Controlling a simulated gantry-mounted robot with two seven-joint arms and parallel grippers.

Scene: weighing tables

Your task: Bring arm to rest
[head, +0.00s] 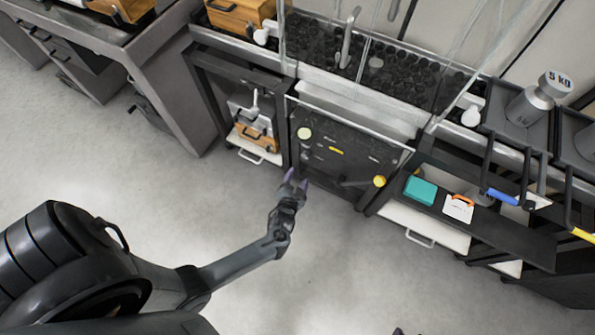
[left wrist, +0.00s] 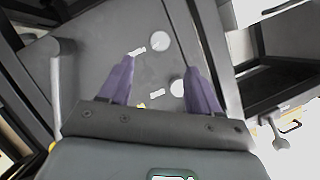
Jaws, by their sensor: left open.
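My left arm (head: 235,268) reaches in from the lower left in the head view, over the floor. My left gripper (head: 293,182) is at its end, in front of the dark cabinet panel (head: 350,160). In the left wrist view its two purple fingers (left wrist: 160,85) stand apart with nothing between them that they hold. Behind the fingers is the grey panel with pale round discs and small labels. The fingers appear clear of the panel, but the exact gap is hard to tell. My right gripper does not show; only a small dark part is at the bottom edge of the head view.
A weighing table with clear screens stands behind the panel. A 5 kg weight (head: 540,97) sits in a tray at the right. The grey floor (head: 330,270) in front is clear.

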